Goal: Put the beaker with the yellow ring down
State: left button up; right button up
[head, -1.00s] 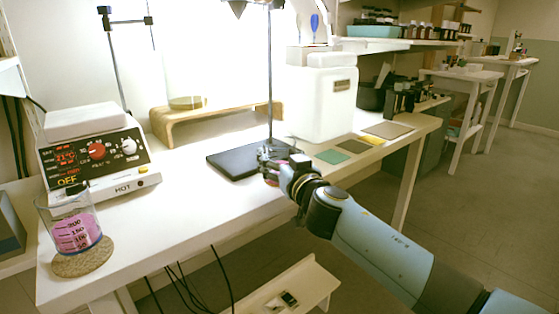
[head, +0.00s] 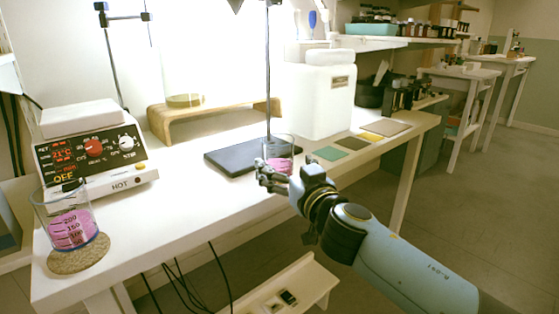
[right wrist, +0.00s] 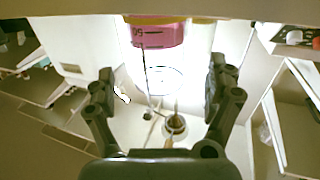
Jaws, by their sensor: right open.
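A clear beaker (head: 284,165) with pink liquid stands at the right end of the black stand base, just behind my right gripper (head: 265,176). My gripper hides part of its lower side, so I cannot tell exactly what it rests on. In the right wrist view this beaker (right wrist: 158,36) shows a yellow ring (right wrist: 152,19) at the top of the picture, beyond the fingers. My right gripper's fingers (right wrist: 160,78) are spread wide with nothing between them. My left gripper is not in view.
Another pink-filled beaker (head: 72,226) stands on a round cork mat (head: 78,261) at the front left, before the hotplate (head: 90,157). The black stand base (head: 232,160) and its rod, a white container (head: 320,100) and coloured mats (head: 329,153) are near the gripper.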

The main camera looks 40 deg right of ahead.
jog(key=shift+o, duration=0.2)
jog(key=v, duration=0.4)
jog(key=shift+s+f+b, duration=0.1)
jog(key=shift+s+b, duration=0.05)
jog(key=shift+b, duration=0.2)
jog(key=p, duration=0.2)
send_near(272, 137)
jog(key=shift+w+d+r+p, duration=0.3)
jog(key=shift+w+d+p, duration=0.1)
jog(key=shift+w, duration=0.25)
jog(key=x, duration=0.5)
jog(key=shift+w+a+f, duration=0.1)
jog(key=shift+w+f, duration=0.25)
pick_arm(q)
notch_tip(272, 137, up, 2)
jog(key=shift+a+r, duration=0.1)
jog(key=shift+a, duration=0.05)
pick_arm(e)
jog(key=shift+c, duration=0.4)
